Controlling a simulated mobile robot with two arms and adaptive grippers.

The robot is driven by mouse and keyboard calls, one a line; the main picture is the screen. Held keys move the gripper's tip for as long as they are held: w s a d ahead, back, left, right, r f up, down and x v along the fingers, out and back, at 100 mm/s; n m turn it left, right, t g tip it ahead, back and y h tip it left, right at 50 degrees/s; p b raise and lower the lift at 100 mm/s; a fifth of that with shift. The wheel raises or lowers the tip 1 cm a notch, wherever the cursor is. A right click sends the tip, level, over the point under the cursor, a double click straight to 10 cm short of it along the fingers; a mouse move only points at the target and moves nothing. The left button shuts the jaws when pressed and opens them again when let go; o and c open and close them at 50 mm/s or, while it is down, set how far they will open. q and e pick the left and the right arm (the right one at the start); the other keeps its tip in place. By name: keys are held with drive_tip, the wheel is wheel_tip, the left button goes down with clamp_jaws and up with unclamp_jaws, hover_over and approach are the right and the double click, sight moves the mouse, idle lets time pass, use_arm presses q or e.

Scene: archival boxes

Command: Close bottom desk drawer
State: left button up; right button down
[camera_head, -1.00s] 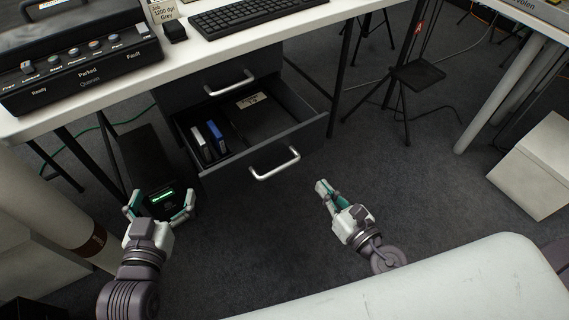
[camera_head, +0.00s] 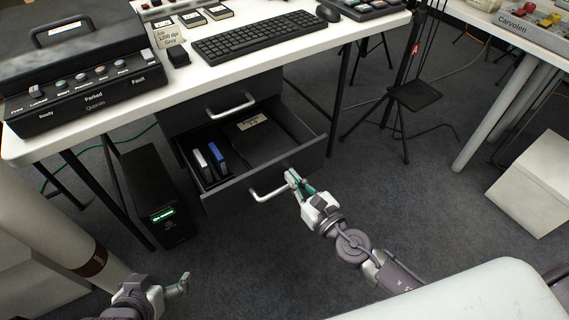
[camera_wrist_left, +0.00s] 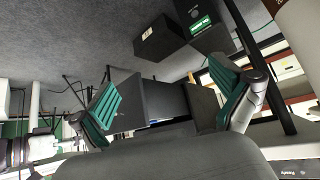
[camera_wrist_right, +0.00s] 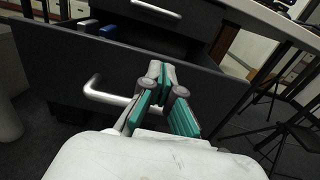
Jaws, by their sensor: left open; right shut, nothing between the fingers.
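The bottom desk drawer (camera_head: 270,160) is pulled open below a shut upper drawer (camera_head: 230,105). Its dark front carries a silver bar handle (camera_head: 268,194), also seen in the right wrist view (camera_wrist_right: 108,97). White and blue cases and a labelled dark folder lie inside it. My right gripper (camera_head: 291,176) is shut and empty, its fingertips close to the right end of the handle and the drawer front; I cannot tell whether they touch. In the right wrist view its fingers (camera_wrist_right: 158,70) point at the drawer front. My left gripper (camera_head: 165,290) is open and empty, low at the left, apart from the drawer.
A black computer tower (camera_head: 155,195) with a green display stands left of the drawer. The white desk (camera_head: 190,75) above holds a keyboard and a scanner-like device. A thin black stand (camera_head: 412,95) is at the right.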

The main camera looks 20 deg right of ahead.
sight(278, 162)
use_arm(q)
drive_tip(key=shift+s+a+f+g, duration=0.2)
drive_tip(key=shift+s+g, duration=0.1)
drive_tip(key=shift+s, duration=0.2)
drive_tip(key=shift+s+a+f+g, duration=0.15)
drive_tip(key=shift+s+f+g, duration=0.15)
drive_tip(key=shift+s, duration=0.2)
drive_tip(key=shift+s+a+f+g, duration=0.15)
drive_tip(key=shift+s+g, duration=0.15)
drive_tip(key=shift+s, duration=0.2)
use_arm(e)
drive_tip(key=shift+x, duration=2.1)
drive_tip(key=shift+w, duration=0.1)
